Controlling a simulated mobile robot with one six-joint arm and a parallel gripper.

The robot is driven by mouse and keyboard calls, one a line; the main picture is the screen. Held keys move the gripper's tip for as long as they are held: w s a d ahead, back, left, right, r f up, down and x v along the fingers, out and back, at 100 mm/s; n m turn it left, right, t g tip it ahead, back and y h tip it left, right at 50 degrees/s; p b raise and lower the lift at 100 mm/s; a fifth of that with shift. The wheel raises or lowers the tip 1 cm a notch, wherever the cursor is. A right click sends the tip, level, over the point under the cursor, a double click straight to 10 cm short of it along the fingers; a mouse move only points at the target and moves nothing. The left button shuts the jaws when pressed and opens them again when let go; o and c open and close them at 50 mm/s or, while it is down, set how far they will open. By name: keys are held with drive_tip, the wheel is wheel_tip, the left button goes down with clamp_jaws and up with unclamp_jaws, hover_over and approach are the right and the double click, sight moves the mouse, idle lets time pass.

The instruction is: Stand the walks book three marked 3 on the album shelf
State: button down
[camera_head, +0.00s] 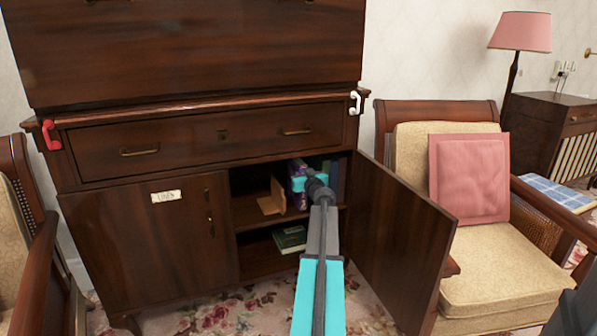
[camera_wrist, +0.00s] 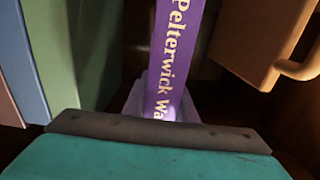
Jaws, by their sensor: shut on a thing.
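A purple book (camera_head: 296,168) is inside the upper compartment of the open cabinet; in the wrist view its spine (camera_wrist: 175,45) reads "Pelterwick Wa", the rest cut off or hidden. No number 3 is legible. My gripper (camera_head: 299,184) reaches into the compartment and is shut on this book, which looks upright. Whether its bottom touches the shelf board (camera_head: 262,222) is hidden. A wooden bookend (camera_head: 271,200) stands left of the book; it also shows in the wrist view (camera_wrist: 255,35). Green and blue books (camera_head: 338,178) stand to its right, also in the wrist view (camera_wrist: 85,50).
The right cabinet door (camera_head: 398,240) stands open beside my arm. A dark green book (camera_head: 290,239) lies in the lower compartment. The shut left door (camera_head: 150,250) carries a small, partly legible plate (camera_head: 166,197). A cushioned armchair (camera_head: 490,255) stands to the right.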

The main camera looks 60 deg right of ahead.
drive_tip(key=shift+f, duration=0.15)
idle(0.3)
drive_tip(key=c, duration=1.4)
unclamp_jaws()
drive_tip(key=shift+c, duration=0.2)
drive_tip(key=shift+r, duration=0.2)
drive_tip(key=p+v, duration=0.1)
drive_tip(key=v, duration=1.1)
